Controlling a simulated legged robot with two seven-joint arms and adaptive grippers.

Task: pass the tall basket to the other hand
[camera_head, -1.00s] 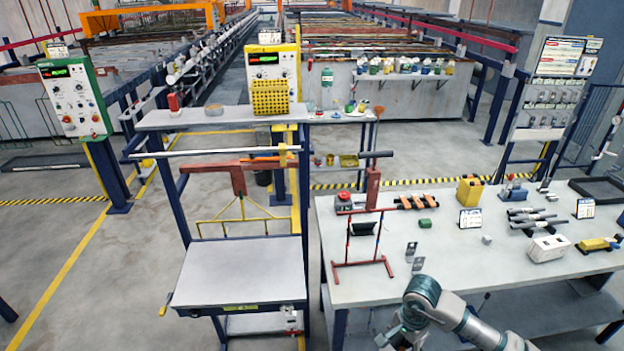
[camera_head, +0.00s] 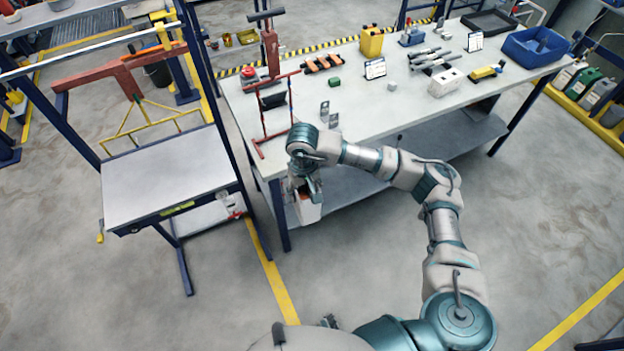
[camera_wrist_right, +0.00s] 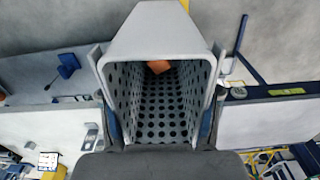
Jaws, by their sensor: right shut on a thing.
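The tall basket (camera_wrist_right: 158,110) fills the middle of the right wrist view. It is grey, with perforated walls and a wide rim, and I look down into its open mouth. A small orange patch shows inside it. My right gripper (camera_wrist_right: 160,138) is shut on the basket, with a finger at each side. In the head view my right gripper (camera_head: 306,183) is at the front left edge of the workbench, and the pale basket (camera_head: 308,208) hangs below it, partly hidden. I cannot make out my left gripper.
The workbench (camera_head: 370,110) carries a red stand (camera_head: 272,118), a yellow container (camera_head: 371,42) and a blue bin (camera_head: 535,47). A frame with a grey platform (camera_head: 165,175) stands at the left. The floor in front is clear.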

